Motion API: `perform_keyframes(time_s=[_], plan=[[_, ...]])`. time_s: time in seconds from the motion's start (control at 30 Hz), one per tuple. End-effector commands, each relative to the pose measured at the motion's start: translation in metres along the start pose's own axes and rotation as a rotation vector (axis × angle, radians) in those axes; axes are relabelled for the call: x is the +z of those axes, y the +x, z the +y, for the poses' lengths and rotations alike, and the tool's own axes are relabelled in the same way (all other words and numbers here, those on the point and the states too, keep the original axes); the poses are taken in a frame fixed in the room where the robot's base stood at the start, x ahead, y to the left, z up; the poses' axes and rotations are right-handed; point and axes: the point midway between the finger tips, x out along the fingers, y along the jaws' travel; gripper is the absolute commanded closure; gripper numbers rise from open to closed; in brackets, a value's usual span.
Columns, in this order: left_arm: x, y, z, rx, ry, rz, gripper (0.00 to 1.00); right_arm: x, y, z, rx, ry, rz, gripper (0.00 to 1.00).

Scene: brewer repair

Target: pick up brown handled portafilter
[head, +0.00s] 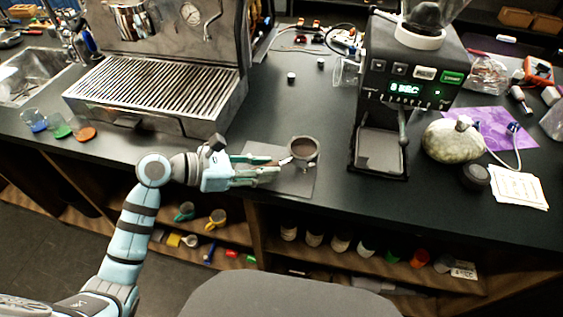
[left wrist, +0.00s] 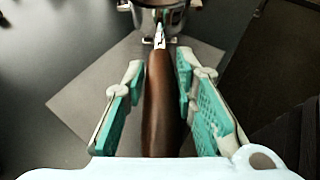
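The brown-handled portafilter (head: 303,149) lies on a grey mat (head: 298,184) on the black counter, with dark contents in its basket in the head view. My left gripper (head: 277,174) comes in from the left, low over the mat. In the left wrist view the brown handle (left wrist: 161,105) runs lengthwise between the two teal-padded fingers of my left gripper (left wrist: 157,80). The fingers are open, with a gap on the left and a narrow gap or contact on the right. The metal basket (left wrist: 165,15) is beyond the fingertips. My right gripper is not in view.
An espresso machine (head: 165,75) stands at the left, behind my left arm. A grinder (head: 405,80) stands right of the mat. A greenish round object (head: 452,142) and white papers (head: 518,188) lie farther right. The counter's front edge is close to the mat.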

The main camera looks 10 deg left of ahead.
Motion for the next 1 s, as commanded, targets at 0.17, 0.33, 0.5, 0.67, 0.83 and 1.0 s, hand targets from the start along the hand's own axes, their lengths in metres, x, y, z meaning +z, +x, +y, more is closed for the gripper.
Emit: perform_keyframes(time_s=[0.17, 0.33, 0.5, 0.67, 0.83, 1.0], plan=[[0.000, 0.000, 0.000, 0.000, 0.000, 0.000, 1.00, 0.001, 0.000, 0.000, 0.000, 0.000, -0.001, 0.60], [0.001, 0.000, 0.000, 0.000, 0.001, -0.002, 1.00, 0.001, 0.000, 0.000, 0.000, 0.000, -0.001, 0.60], [0.001, 0.000, 0.000, 0.001, 0.001, -0.002, 1.00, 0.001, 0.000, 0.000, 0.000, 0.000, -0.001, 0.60], [0.010, -0.004, 0.000, 0.000, 0.002, -0.002, 1.00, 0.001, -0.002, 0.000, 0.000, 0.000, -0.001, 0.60], [0.044, -0.018, 0.001, 0.002, 0.008, -0.003, 1.00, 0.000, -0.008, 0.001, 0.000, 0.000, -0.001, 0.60], [0.104, -0.043, 0.001, 0.004, 0.011, -0.005, 1.00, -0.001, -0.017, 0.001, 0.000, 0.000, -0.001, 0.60]])
